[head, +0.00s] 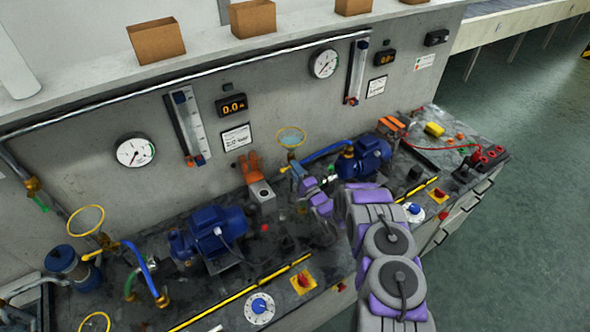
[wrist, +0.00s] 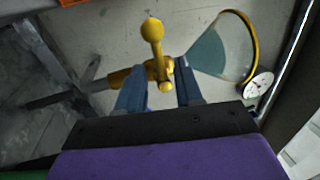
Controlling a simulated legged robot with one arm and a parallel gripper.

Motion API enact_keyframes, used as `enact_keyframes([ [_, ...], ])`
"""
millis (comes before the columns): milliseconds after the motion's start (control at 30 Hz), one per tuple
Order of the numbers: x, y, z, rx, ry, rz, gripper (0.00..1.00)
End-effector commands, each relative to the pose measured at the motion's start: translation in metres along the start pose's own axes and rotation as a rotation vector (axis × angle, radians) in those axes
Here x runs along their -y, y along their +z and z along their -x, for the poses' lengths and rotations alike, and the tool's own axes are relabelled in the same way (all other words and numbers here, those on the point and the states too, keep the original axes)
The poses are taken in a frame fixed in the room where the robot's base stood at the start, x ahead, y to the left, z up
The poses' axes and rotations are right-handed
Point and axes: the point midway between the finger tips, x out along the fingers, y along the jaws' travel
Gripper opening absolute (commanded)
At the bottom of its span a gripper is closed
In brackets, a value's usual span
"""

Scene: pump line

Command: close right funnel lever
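The right funnel (head: 291,137) has a yellow rim and clear cone; in the head view it stands just above my gripper (head: 297,172). In the wrist view the funnel (wrist: 225,50) lies right of my gripper (wrist: 160,75), joined to a brass valve (wrist: 125,76). The yellow lever (wrist: 152,32) with a round knob sticks up in the wrist picture, at the gap between my two fingers. The fingers are apart, one on each side of the lever's base. Whether either finger touches it, I cannot tell.
A left funnel (head: 87,220) stands at the far left. Blue pumps (head: 218,230) and (head: 370,155) a second blue pump sit on the bench. The grey wall (head: 80,125) with gauges rises behind. Floor at right is clear.

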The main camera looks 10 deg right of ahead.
Motion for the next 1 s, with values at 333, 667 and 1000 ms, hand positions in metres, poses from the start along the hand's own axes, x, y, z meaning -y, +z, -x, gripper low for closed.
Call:
enact_keyframes([
  [333, -0.001, -0.003, 0.061, -0.006, 0.006, -0.003, 0.35],
  [667, -0.002, -0.003, 0.133, -0.007, 0.003, -0.004, 0.35],
  [1000, -0.002, -0.002, 0.168, -0.003, 0.003, -0.003, 0.35],
])
